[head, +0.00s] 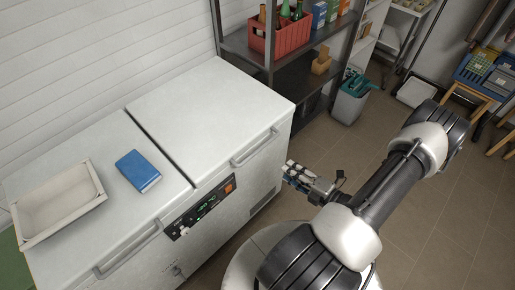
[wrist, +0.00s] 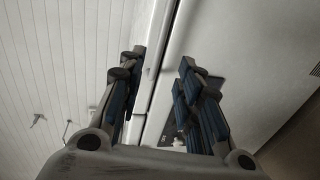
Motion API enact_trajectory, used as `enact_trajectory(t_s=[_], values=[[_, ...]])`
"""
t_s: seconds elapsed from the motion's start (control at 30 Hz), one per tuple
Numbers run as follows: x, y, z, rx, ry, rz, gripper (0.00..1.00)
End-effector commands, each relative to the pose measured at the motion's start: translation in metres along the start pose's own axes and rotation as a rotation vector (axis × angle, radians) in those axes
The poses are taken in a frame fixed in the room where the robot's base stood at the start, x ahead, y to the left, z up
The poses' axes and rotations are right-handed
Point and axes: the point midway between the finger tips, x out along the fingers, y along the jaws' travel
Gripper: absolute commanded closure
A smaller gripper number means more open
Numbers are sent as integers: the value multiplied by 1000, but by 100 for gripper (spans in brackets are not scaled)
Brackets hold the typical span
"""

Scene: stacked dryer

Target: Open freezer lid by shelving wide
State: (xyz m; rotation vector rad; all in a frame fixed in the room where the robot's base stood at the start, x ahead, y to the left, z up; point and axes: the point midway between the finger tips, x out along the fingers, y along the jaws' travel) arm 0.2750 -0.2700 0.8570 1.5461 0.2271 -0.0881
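A white chest freezer has two closed lids. The right lid (head: 212,110), beside the shelving, has a bar handle (head: 254,148) along its front edge. The left lid (head: 110,165) has its own front handle (head: 128,250). My gripper (head: 292,172) is in front of the freezer's right end, to the right of the right lid's handle and apart from it in the head view. In the wrist view my gripper (wrist: 160,65) has its blue-padded fingers spread with nothing held. A pale edge or bar of the freezer shows between them; I cannot tell which part.
A pale tray (head: 60,205) and a blue box (head: 138,171) lie on the left lid. Dark metal shelving (head: 285,75) with a red crate (head: 279,34) stands behind the right end. A grey bin (head: 350,103) stands on the floor.

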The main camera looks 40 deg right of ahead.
Motion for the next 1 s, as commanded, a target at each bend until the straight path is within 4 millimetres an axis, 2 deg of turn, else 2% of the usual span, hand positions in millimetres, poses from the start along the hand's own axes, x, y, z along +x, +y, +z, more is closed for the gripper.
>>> enact_trajectory(t_s=[0.17,0.27,0.7,0.9,1.0], values=[[12,-4,1,17,-9,1,68],[29,-4,0,15,-5,0,68],[125,-4,1,9,-4,1,68],[157,-4,2,9,-7,1,68],[166,-3,2,11,-8,0,68]])
